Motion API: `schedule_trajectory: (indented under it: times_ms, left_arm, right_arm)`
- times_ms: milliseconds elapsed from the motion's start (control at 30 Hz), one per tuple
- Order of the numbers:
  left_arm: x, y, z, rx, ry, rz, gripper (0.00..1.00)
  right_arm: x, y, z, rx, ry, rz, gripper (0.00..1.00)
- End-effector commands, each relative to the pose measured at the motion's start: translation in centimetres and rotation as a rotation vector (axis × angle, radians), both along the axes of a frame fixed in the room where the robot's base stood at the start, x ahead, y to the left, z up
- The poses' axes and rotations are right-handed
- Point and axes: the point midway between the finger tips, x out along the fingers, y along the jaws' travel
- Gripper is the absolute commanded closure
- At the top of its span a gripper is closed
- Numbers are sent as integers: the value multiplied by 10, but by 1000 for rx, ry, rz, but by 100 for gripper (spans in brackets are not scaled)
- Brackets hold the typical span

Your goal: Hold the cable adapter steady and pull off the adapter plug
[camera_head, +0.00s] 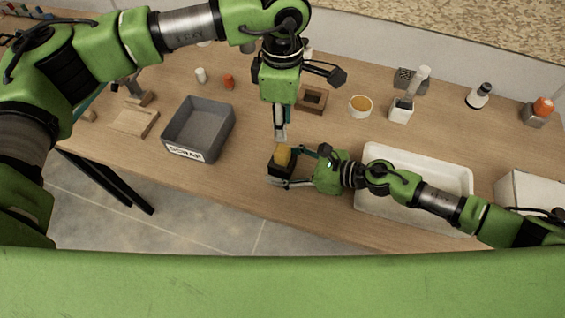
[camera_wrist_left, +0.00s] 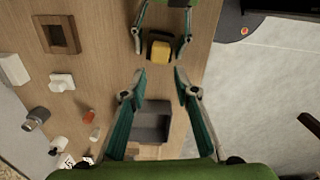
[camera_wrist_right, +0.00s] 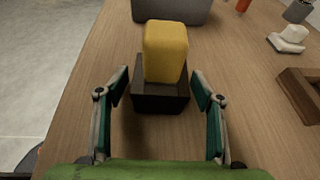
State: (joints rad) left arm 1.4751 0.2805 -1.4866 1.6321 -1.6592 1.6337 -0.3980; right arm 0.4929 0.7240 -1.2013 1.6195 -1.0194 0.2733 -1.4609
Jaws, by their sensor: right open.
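A yellow block (camera_head: 283,156) sits upright in a dark box-like base (camera_wrist_right: 160,98). They look like the plug and the adapter, though no cable shows. The pair stands on the table, and the yellow block also shows in the left wrist view (camera_wrist_left: 160,50). My right gripper (camera_wrist_right: 158,84) is open, its fingers either side of the dark base with gaps visible in its wrist view. My left gripper (camera_head: 281,136) points down just above and beyond the yellow block. Its fingers (camera_wrist_left: 160,76) are apart with nothing between them.
A grey bin marked SCRAP (camera_head: 200,130) stands to the left. A white tray (camera_head: 412,160) lies behind my right arm. A wooden frame (camera_head: 312,98), a bowl (camera_head: 361,106) and a small white part (camera_wrist_right: 290,38) stand further back. Bare tabletop surrounds the dark base.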

Motion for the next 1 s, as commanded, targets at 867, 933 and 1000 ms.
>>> schedule_trajectory:
  times_ms: [867, 933, 1000]
  left_arm:
    - [-1, 0, -30, -2, 3, -181, 61]
    - [-1, 0, -36, -1, 2, -211, 61]
    - [0, 0, -40, 0, 2, -224, 61]
  right_arm:
    - [1, 1, -1, 0, 0, 0, 87]
    - [1, 1, -1, 0, 0, 0, 87]
    - [1, 1, -1, 0, 0, 0, 87]
